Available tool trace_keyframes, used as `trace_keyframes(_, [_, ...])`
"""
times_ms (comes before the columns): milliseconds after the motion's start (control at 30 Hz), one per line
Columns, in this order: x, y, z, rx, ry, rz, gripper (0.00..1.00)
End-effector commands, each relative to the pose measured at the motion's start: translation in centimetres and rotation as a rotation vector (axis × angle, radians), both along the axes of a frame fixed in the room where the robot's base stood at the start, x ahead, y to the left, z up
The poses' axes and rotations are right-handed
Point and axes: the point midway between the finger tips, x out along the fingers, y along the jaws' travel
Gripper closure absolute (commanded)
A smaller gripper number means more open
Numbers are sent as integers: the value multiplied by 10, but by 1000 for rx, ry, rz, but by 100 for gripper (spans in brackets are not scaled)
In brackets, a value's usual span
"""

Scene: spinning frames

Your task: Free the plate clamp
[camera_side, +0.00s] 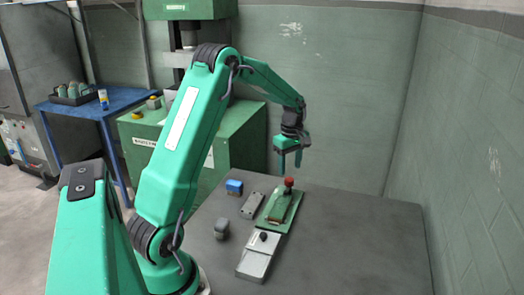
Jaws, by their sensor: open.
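The plate clamp appears to be the green base plate (291,222) on the grey table, with a brownish piece (279,208) lying on it. A red knob (289,182) stands up at its far end. My gripper (290,165) hangs above the far end of the plate, pointing down, close to the red knob and a little above it. It is open and holds nothing. Whether a finger touches the knob cannot be told from this view. How the clamp grips the piece is too small to make out.
A grey block with a black knob (258,256) sits at the plate's near end. The table (370,240) is clear on the right, beside a wall.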

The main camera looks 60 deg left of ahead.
Motion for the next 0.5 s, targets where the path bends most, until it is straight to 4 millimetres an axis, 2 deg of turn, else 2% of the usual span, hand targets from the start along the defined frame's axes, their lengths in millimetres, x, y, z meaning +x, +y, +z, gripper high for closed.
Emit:
trace_keyframes(300, [0,0,-38,-1,2,-1,49])
trace_keyframes(500, [0,0,-48,0,-1,-1,49])
